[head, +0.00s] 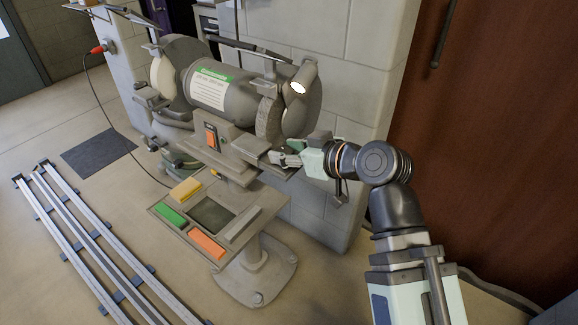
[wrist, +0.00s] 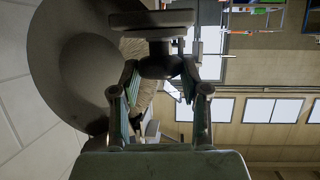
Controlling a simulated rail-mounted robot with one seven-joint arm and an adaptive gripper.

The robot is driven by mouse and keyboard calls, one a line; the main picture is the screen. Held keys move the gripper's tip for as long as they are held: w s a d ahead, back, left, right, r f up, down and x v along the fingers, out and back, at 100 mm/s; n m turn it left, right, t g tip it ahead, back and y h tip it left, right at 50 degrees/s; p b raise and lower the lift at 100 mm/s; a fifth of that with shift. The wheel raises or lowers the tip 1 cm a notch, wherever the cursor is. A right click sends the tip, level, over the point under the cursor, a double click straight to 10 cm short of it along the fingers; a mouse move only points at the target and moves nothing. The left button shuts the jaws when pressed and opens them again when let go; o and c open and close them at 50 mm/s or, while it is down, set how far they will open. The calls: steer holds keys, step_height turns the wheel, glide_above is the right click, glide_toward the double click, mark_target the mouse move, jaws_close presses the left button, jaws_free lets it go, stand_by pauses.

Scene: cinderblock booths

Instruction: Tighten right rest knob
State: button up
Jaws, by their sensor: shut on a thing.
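The bench grinder (head: 222,88) stands on a pedestal with a wheel at each end. Its right work rest (head: 252,147) sits in front of the right wheel (head: 270,118). My gripper (head: 283,158) reaches in from the right, at the right end of this rest. In the wrist view, my gripper (wrist: 161,80) has its two fingers on either side of the dark, rounded right rest knob (wrist: 158,64) and is shut on it. A grey bar lies just beyond the knob. The knob is too small and covered to make out in the head view.
A tray (head: 168,208) with coloured blocks is mounted below the grinder. A round grey guard (wrist: 70,70) fills the wrist view's left. A cinderblock wall (head: 352,75) stands close behind; rails (head: 85,240) lie on the floor at left.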

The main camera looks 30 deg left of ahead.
mark_target(287, 153)
steer(key=shift+s+m+t+b, duration=0.1)
steer(key=shift+m+t+b, duration=0.75)
steer(key=shift+b, duration=0.25)
steer(key=shift+h, duration=0.3)
steer(key=o, duration=1.1)
steer(key=shift+o, duration=0.2)
steer(key=shift+r, duration=0.1)
step_height(287, 153, up, 10)
